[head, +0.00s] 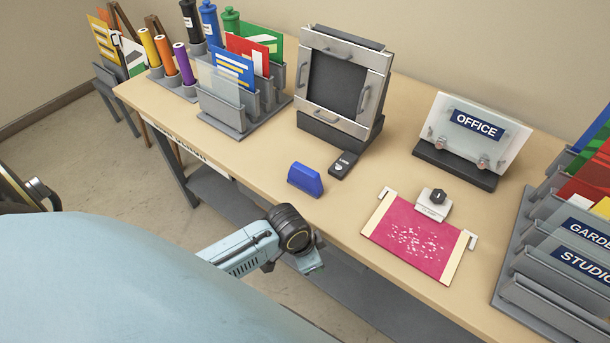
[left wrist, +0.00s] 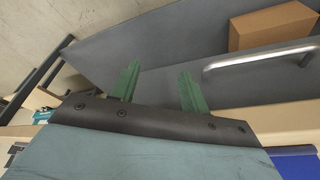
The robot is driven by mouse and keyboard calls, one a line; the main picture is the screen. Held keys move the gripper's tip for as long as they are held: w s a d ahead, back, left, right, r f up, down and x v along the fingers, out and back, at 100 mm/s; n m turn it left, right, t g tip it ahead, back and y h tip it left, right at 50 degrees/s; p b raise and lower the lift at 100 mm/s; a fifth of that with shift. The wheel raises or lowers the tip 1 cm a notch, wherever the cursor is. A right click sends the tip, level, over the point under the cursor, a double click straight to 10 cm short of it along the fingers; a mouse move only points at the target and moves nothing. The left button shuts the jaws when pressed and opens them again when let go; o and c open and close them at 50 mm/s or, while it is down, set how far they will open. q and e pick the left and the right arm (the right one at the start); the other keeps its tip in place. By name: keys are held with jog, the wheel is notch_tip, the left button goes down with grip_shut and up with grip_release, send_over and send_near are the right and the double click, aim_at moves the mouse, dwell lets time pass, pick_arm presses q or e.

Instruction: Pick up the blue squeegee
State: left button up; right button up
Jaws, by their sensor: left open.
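The blue squeegee (head: 305,179) lies near the front edge of the tan table in the head view, left of the small black device. A blue patch (left wrist: 296,163) at the lower right corner of the left wrist view looks like part of it. My left gripper (head: 313,263) is in front of the table edge, below the squeegee in the picture and apart from it. In the left wrist view its two green fingers (left wrist: 158,84) are spread, with nothing between them. My right gripper does not show.
A black device (head: 343,164) sits close beside the squeegee. A pink sheet on a board (head: 411,238), an OFFICE sign stand (head: 468,145) and a framed machine (head: 342,85) stand nearby. A grey lower shelf (head: 215,193) holds a brown box (left wrist: 273,26).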

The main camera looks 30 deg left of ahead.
pick_arm(q)
jog(key=d+r+m+p, duration=0.25)
jog(key=r+m, duration=0.25)
jog(key=r, duration=1)
notch_tip(320, 180, up, 9)
jog(key=m+g+y+b, duration=0.1)
jog(key=m+g+y, duration=0.15)
jog(key=m, duration=0.35)
send_over(305, 169)
jog(key=shift+h, duration=0.25)
notch_tip(305, 169, down, 13)
grip_shut()
